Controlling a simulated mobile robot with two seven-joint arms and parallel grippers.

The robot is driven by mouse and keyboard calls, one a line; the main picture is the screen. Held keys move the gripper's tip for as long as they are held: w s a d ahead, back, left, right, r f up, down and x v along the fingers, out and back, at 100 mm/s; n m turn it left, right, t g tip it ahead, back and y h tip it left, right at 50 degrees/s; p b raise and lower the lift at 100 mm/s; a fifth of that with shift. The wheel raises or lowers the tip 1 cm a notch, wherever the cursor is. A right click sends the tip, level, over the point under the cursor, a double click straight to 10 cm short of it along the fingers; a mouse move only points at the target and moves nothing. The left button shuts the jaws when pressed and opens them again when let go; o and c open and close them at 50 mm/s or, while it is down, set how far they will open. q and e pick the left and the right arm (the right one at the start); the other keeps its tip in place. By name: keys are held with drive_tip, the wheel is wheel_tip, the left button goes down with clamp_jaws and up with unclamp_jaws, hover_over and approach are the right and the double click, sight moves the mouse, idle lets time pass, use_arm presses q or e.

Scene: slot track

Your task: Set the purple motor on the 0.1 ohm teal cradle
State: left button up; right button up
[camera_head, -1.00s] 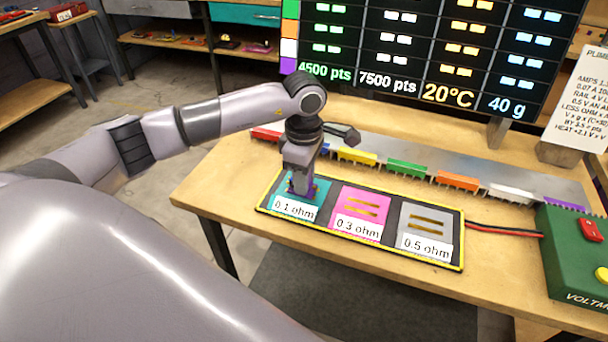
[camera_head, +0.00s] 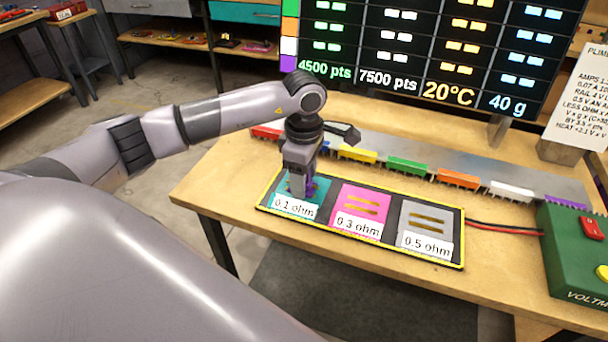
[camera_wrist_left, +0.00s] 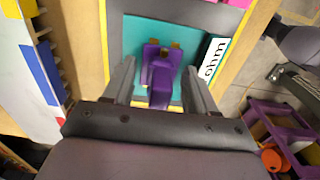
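The purple motor (camera_wrist_left: 161,72) sits on the teal 0.1 ohm cradle (camera_wrist_left: 134,32), between my left gripper's fingers. My left gripper (camera_wrist_left: 160,78) is open, with teal showing between each finger and the motor. In the head view my left gripper (camera_head: 301,190) points down over the teal cradle (camera_head: 321,187) and hides most of the motor. The cradle's "0.1 ohm" label faces the front. My right gripper is not in view.
The pink 0.3 ohm cradle (camera_head: 361,201) and grey 0.5 ohm cradle (camera_head: 427,220) are empty on the same yellow-edged board. Behind stands a row of coloured racks, including yellow (camera_head: 357,154) and green (camera_head: 407,166). A green voltmeter box (camera_head: 570,255) stands at right.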

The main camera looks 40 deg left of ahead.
use_arm(q)
wheel_tip(320, 180, up, 7)
drive_tip(key=shift+r+b, duration=0.1)
drive_tip(key=shift+b, duration=0.2)
drive_tip(key=shift+s, duration=0.1)
